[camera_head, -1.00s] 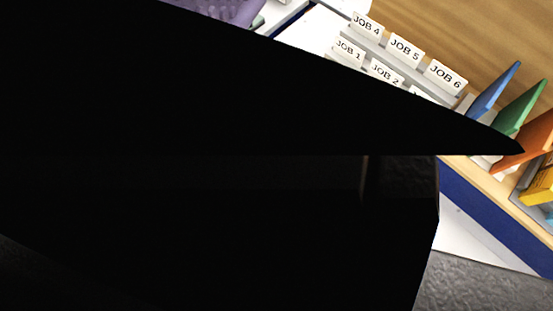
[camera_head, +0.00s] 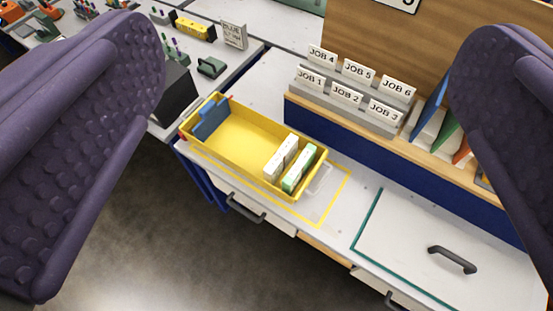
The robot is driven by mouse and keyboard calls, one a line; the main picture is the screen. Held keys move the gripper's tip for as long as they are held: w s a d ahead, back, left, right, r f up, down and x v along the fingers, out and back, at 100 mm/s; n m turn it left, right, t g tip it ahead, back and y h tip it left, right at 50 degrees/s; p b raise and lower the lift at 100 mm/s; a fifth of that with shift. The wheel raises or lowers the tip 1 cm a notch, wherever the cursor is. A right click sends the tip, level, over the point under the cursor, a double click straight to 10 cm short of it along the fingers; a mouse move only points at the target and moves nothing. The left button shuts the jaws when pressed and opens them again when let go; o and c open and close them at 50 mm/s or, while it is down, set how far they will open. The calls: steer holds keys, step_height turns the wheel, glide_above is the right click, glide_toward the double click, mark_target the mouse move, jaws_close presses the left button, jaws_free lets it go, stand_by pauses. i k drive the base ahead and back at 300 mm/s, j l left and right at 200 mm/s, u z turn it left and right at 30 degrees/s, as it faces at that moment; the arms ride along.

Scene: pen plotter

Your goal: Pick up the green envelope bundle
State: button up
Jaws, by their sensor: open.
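The green envelope bundle (camera_head: 299,171) stands on edge at the right end of a yellow tray (camera_head: 232,165). It looks white with a green face, and a white bundle (camera_head: 281,157) stands beside it on the left. My gripper (camera_head: 308,150) is open, its two purple, studded fingers wide apart at the left and right of the view. The fingers look much nearer to the camera than the tray, and nothing is between them up close.
A blue divider (camera_head: 211,118) is at the tray's left end. Behind the tray are JOB card holders (camera_head: 347,95) and a wooden rack with coloured dividers (camera_head: 445,130). A panel with a dark handle (camera_head: 452,260) lies right. Drawer handles (camera_head: 245,208) line the front.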

mark_target(298, 169)
steer(key=i+j+z, duration=0.15)
steer(key=i, duration=0.2)
steer(key=i+j+z, duration=0.1)
steer(key=i, duration=0.3)
steer(key=i+j+z, duration=0.15)
steer(key=i+j, duration=0.1)
steer(key=i, duration=0.1)
